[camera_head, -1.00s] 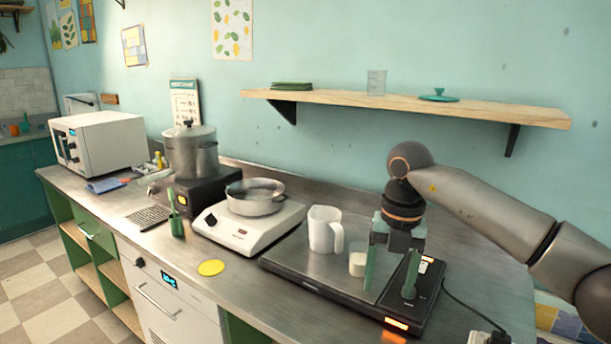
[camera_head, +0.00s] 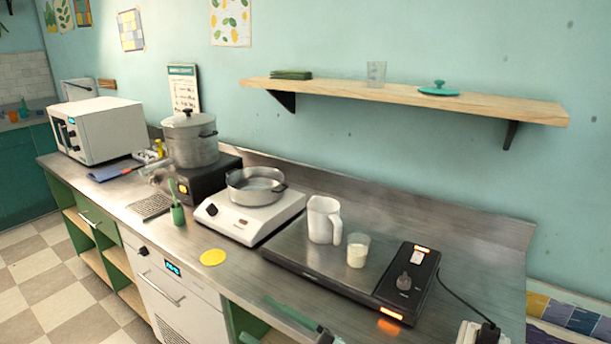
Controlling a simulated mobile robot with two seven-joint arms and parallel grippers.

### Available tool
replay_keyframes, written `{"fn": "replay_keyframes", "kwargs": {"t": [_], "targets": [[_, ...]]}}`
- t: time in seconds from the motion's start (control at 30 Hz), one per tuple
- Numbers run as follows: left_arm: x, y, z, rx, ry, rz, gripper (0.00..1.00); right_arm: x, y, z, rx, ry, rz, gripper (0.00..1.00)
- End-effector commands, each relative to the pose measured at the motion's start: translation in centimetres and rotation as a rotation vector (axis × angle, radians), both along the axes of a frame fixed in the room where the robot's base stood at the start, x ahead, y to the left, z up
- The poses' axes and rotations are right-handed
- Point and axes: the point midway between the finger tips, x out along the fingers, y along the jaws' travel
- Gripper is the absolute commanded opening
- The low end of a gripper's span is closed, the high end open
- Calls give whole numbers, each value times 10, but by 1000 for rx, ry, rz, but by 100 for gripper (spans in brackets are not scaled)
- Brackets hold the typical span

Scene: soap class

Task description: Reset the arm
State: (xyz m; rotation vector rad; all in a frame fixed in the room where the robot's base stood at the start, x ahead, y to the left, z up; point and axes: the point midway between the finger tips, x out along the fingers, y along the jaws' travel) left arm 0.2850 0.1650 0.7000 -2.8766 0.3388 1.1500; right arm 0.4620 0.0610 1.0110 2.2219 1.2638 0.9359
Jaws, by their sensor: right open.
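A white jug (camera_head: 323,220) and a small glass with pale contents (camera_head: 357,251) stand upright on the hot plate. My left gripper is not in view.
A white cooker (camera_head: 228,222) bears a metal pan (camera_head: 256,188). Left of it are a green brush holder (camera_head: 178,214), a large pot (camera_head: 190,142) and a microwave (camera_head: 97,130). A yellow disc (camera_head: 213,257) lies near the counter's front. A wooden shelf (camera_head: 420,100) hangs above.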

Motion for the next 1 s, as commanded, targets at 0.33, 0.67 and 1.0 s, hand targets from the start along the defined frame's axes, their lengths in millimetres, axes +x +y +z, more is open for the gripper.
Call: {"fn": "replay_keyframes", "kwargs": {"t": [0.33, 0.67, 1.0], "targets": [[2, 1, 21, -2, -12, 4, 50, -10, -123, -130, 126, 669, -578, 72], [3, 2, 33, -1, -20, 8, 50, -135, -213, -257, 8, 1259, -895, 72], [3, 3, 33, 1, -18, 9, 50, -175, -229, -278, -36, 1390, -940, 72]]}}
